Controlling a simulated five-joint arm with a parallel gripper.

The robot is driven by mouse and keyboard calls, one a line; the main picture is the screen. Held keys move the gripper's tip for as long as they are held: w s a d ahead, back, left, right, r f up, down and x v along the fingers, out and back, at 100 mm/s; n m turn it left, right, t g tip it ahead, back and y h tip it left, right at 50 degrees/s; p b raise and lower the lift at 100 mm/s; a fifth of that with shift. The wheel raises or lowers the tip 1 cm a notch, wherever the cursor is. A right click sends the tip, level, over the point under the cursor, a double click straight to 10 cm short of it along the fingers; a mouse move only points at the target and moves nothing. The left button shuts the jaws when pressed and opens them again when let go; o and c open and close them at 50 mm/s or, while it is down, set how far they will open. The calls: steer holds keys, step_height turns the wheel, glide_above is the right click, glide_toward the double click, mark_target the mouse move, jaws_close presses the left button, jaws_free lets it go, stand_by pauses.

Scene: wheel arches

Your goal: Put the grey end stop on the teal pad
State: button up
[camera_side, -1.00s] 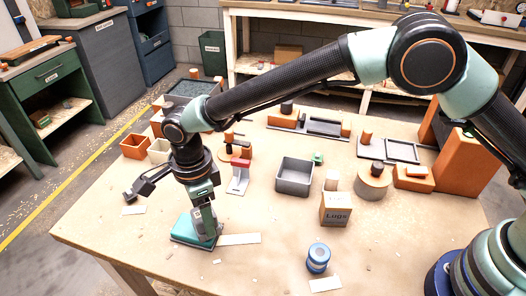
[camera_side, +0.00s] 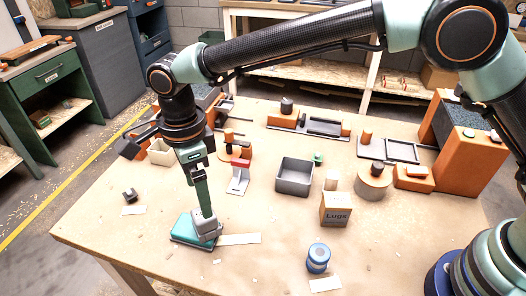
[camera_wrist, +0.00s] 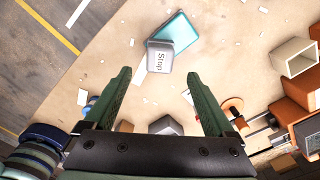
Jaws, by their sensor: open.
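The grey end stop (camera_side: 206,227) is a small block on the right part of the teal pad (camera_side: 183,232), near the front left of the table. In the wrist view the end stop (camera_wrist: 160,58), marked "Stop", covers one end of the pad (camera_wrist: 180,29) and seems to rest on it. My gripper (camera_side: 203,207) points down just above the end stop. In the wrist view my gripper (camera_wrist: 160,73) has its fingers wide apart with nothing between them. The underside of the end stop is hidden.
A white label strip (camera_side: 240,239) lies right of the pad. A grey tray (camera_side: 295,176), a "Lugs" box (camera_side: 336,209) and a blue-and-white can (camera_side: 318,257) stand farther right. A small dark part (camera_side: 130,195) lies to the left. The table around the pad's front is clear.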

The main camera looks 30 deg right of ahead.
steer(key=d+r+n+t+y, duration=0.1)
steer(key=d+r+n, duration=0.3)
steer(key=d+r, duration=0.45)
steer(key=d+r+n+t, duration=0.1)
steer(key=d+r+n, duration=0.4)
steer(key=d, duration=0.6)
steer(key=s+d+n+t, duration=0.1)
steer(key=s+d+n, duration=0.3)
steer(key=d, duration=0.4)
steer(key=s+d+f+n+t+h, duration=0.1)
steer(key=s+d+n+t, duration=0.1)
steer(key=s+d+n, duration=0.3)
steer(key=d, duration=0.4)
steer(key=shift+s+d+f+t, duration=0.2)
steer(key=shift+s+t, duration=0.1)
steer(key=shift+s, duration=0.05)
